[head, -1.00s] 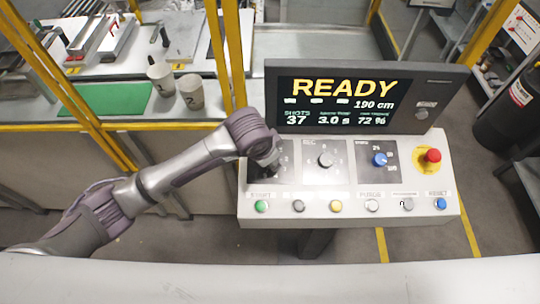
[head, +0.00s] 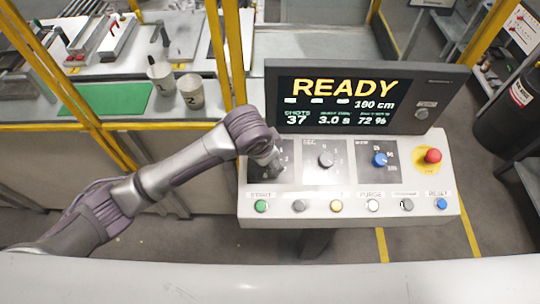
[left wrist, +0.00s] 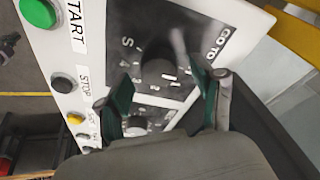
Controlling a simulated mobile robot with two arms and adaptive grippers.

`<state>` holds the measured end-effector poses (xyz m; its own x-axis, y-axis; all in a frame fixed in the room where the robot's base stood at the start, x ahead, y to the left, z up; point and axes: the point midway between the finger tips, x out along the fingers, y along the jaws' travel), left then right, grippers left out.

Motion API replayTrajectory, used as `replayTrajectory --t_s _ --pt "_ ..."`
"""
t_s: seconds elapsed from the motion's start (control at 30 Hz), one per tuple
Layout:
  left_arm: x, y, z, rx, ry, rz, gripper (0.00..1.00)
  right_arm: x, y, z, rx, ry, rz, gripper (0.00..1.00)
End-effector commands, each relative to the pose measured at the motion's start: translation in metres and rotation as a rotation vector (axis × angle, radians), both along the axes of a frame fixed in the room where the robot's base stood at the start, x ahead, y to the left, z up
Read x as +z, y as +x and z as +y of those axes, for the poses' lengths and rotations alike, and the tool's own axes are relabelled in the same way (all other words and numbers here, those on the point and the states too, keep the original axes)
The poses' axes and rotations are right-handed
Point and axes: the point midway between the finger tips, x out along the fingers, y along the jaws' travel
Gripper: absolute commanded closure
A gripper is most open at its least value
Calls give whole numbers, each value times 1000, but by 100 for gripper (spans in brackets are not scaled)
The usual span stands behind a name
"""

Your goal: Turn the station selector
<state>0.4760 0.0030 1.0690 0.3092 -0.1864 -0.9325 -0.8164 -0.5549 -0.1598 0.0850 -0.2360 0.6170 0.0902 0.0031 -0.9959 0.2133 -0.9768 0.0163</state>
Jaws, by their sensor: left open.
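The station selector is a dark round knob (left wrist: 158,76) on a dark plate marked "GO TO", with S and numbers around it, in the left wrist view. In the head view its plate (head: 285,178) is the leftmost on the control panel, and my left gripper and wrist cover most of it. My left gripper (left wrist: 165,80) is open, with one green-padded finger on each side of the knob in the picture. I cannot tell whether the fingers touch it. My right gripper is in neither view.
The white panel (head: 350,214) also carries a middle knob (head: 325,160), a blue knob (head: 379,160), a red emergency button (head: 432,156) and a row of push buttons. A screen (head: 345,100) reading "READY" stands behind. Yellow posts (head: 232,55) rise at the left.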

Motion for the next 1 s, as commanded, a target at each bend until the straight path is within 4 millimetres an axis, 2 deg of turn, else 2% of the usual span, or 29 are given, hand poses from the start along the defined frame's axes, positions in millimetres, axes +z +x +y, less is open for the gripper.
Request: replayTrajectory --t_s 0.3,0.5,0.7,1.0 --pt "62 -20 12 -3 -3 -5 33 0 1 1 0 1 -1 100" --pt "92 -30 18 -1 -2 -3 33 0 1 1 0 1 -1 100" --pt "103 -34 21 0 0 -1 33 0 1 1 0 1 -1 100" --pt "103 -34 21 0 -1 -1 33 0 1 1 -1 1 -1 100"
